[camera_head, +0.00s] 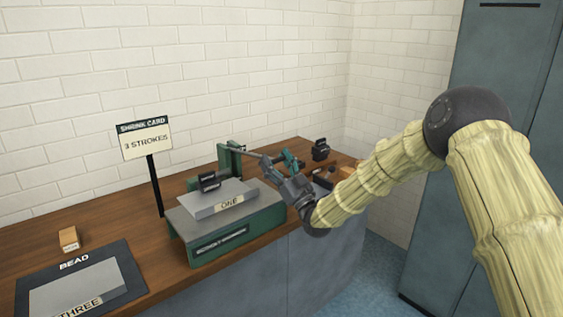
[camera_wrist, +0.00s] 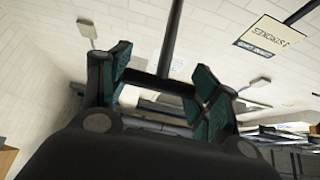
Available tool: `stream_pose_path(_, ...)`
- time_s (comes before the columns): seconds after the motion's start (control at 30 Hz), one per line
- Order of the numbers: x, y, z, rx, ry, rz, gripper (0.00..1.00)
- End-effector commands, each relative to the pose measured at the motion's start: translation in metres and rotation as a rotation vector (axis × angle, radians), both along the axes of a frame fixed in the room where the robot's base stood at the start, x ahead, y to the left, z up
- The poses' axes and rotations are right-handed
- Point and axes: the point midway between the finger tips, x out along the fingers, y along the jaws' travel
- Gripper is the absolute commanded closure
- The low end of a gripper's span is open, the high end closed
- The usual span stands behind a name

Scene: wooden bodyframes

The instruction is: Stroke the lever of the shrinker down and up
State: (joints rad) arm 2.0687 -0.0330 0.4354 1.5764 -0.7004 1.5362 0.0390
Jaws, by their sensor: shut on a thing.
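The green shrinker (camera_head: 231,158) stands on the bench behind a low green stand. Its lever (camera_head: 251,153) reaches out to the right, roughly level, to my gripper (camera_head: 279,160). My gripper is shut on the lever's end. In the wrist view my gripper's green-padded fingers (camera_wrist: 160,84) stand on both sides of a dark crossbar, and the dark lever rod (camera_wrist: 171,42) runs up from it. The grip contact is partly hidden by the fingers. A card (camera_head: 146,140) on a post reads "SHRINK CARD, 3 STROKES".
The green stand (camera_head: 235,238) bears a grey plate (camera_head: 219,200) marked "ONE" with a black clamp-like piece. A mat (camera_head: 129,270) marked "BEAD" lies front left beside a small wooden block (camera_head: 69,239). A black item (camera_head: 320,149) stands right of my gripper. Grey lockers (camera_head: 480,150) rise at right.

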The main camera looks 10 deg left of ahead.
Motion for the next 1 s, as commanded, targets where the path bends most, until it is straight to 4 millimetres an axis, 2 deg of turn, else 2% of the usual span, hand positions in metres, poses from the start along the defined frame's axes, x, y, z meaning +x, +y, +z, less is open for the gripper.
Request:
stream_pose_path(0.03,-0.001,0.001,-0.009,-0.002,0.003,0.002,0.81)
stream_pose_path(0.2,-0.003,0.005,-0.016,-0.003,0.004,0.006,0.81)
stream_pose_path(0.8,-0.004,0.007,-0.024,-0.007,0.009,0.011,0.81)
stream_pose_path(0.83,-0.005,0.007,-0.024,-0.007,0.009,0.011,0.37)
stream_pose_path(0.93,-0.004,0.007,-0.024,-0.006,0.008,0.011,0.18)
stream_pose_path(1.0,-0.004,0.007,-0.023,-0.006,0.007,0.011,0.16)
